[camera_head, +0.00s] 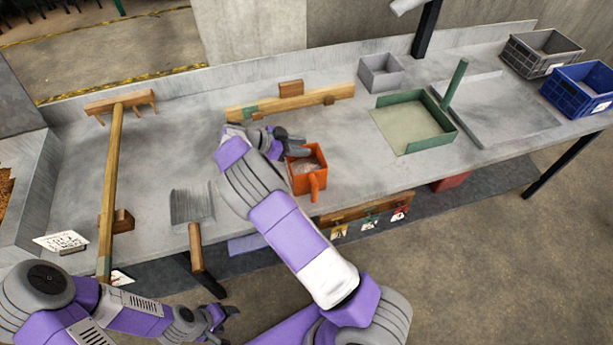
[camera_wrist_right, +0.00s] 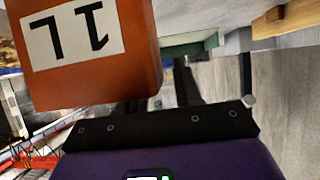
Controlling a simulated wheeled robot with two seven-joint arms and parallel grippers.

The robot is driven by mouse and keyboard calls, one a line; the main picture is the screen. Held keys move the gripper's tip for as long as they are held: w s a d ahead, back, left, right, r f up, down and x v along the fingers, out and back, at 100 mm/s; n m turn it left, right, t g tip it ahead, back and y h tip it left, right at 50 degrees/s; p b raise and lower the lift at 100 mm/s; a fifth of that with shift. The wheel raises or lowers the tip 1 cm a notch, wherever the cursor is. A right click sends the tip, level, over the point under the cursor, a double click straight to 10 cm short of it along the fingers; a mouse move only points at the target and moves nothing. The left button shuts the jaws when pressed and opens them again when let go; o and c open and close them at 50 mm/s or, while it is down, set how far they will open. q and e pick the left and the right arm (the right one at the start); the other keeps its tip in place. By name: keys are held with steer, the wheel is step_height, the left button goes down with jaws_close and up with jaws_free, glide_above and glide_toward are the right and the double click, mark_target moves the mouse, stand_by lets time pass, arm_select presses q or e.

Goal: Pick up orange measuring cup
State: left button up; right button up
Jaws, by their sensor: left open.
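The orange measuring cup (camera_head: 318,181) stands upright on the grey table near its front edge, with its handle toward the front and pale contents inside. Its wall with a "1L" label shows large and upside down in the right wrist view (camera_wrist_right: 130,75). My right gripper (camera_head: 290,143) is at the cup's back left side, very close to it. The cup covers part of the fingers in the wrist view, so I cannot tell whether they grip it. My left gripper (camera_head: 226,324) is open and empty, low in front of the table.
A wooden rake (camera_head: 112,180) and a dustpan-like scoop (camera_head: 192,205) lie at the left. A wooden bar (camera_head: 325,96) lies behind the cup. A green tray (camera_head: 408,127), a grey box (camera_head: 380,75) and a blue crate (camera_head: 580,90) are to the right.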

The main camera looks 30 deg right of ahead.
steer(key=shift+s+d+f, duration=0.1)
steer(key=shift+d, duration=0.2)
jaws_close()
stand_by(1.2)
